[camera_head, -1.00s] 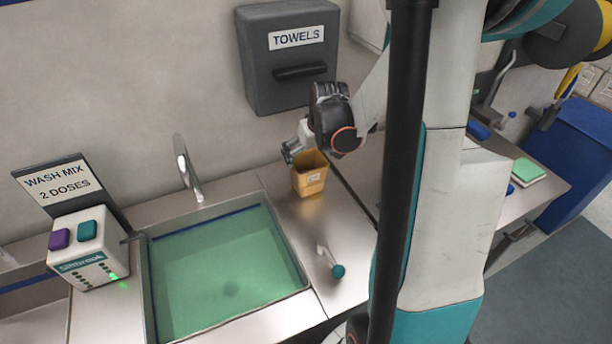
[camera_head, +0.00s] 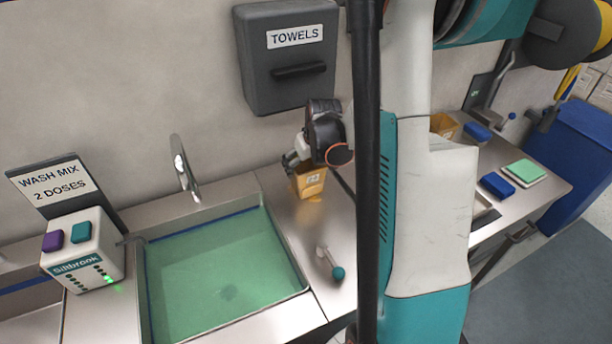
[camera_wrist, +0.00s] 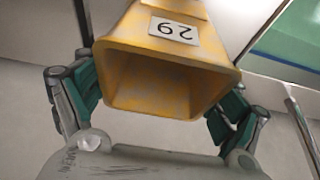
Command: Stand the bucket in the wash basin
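The bucket (camera_head: 310,183) is a small orange-yellow square tub with a white number label. It stands upright on the steel counter right of the wash basin (camera_head: 278,226). The basin holds green liquid. My gripper (camera_head: 294,163) is at the bucket's rim and hides part of its top. In the wrist view, the bucket (camera_wrist: 165,65) fills the middle with its opening towards the camera. The gripper's fingers (camera_wrist: 158,98) lie on either side of it, close to its walls. Whether they press on it, I cannot tell.
A tap (camera_head: 184,168) rises behind the basin. A wash-mix dispenser (camera_head: 85,252) stands at its left. A teal-ended handle (camera_head: 332,265) lies on the counter right of the basin. A towel box (camera_head: 290,75) hangs above. Blue and green blocks sit on the far right bench (camera_head: 545,188).

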